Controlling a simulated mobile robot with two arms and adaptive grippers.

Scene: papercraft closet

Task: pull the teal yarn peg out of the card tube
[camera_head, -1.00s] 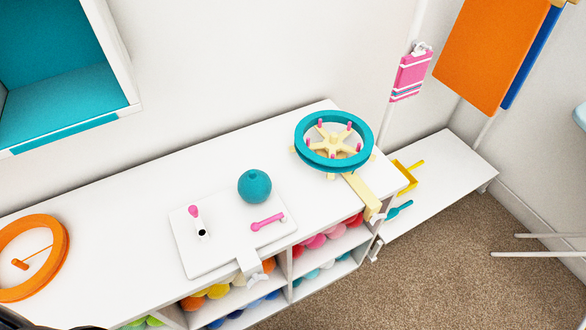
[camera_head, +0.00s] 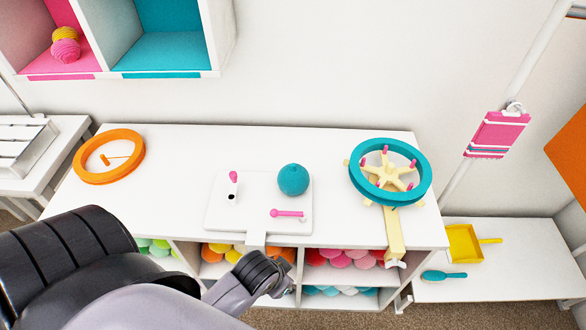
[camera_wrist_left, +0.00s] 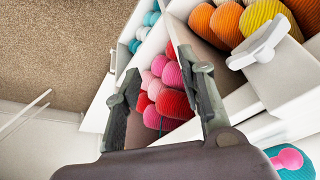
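The wrist view shows a teal round thing (camera_wrist_left: 297,173) behind a pink knob (camera_wrist_left: 287,158) at the lower right. I cannot make out which thing is the teal yarn peg or the card tube. My left gripper (camera_head: 280,285) is low in front of the cubbies, and its fingers (camera_wrist_left: 158,68) are apart and empty in the wrist view. My right gripper is out of view.
A teal ring wheel (camera_head: 424,188) stands at the right of the shelf top, an orange ring (camera_head: 137,162) at the left. Cubbies below hold several yarn balls (camera_head: 345,257). A white clamp (camera_wrist_left: 262,45) projects from the board's front edge. The shelf top's back strip is clear.

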